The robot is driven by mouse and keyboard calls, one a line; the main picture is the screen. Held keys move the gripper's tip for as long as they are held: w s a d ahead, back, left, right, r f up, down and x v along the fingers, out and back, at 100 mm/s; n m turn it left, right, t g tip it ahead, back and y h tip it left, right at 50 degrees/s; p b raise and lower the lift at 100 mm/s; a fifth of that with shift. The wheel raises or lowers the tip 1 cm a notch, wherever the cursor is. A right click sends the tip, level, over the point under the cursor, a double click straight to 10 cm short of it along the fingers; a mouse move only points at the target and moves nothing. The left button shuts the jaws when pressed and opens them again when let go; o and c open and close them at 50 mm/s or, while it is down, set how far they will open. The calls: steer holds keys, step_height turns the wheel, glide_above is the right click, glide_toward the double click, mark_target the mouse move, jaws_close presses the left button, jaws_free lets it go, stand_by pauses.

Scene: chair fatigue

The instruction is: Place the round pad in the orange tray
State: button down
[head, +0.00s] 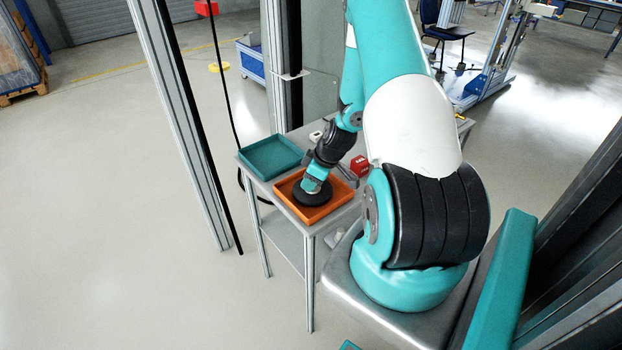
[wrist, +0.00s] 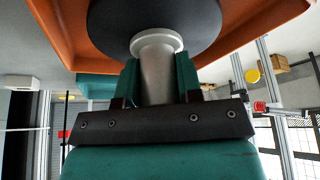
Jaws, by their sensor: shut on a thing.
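The round pad (head: 313,197) is a black disc inside the orange tray (head: 309,216), within its walls in the head view. In the wrist view the black pad (wrist: 102,28) has a grey metal stem (wrist: 157,75), and part of the orange tray (wrist: 52,28) shows around it. My gripper (head: 313,185) is shut on the stem, with a teal finger on each side. I cannot tell whether the pad touches the tray floor. The arm and gripper hide part of the tray.
A teal tray (head: 271,156) stands beside the orange tray on the grey table (head: 283,214). A red box (head: 360,165) lies on the table to the right. A metal frame post (head: 180,115) rises to the left of the table.

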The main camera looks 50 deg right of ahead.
steer(key=shift+f, duration=0.1)
steer(key=c, duration=0.8)
jaws_free()
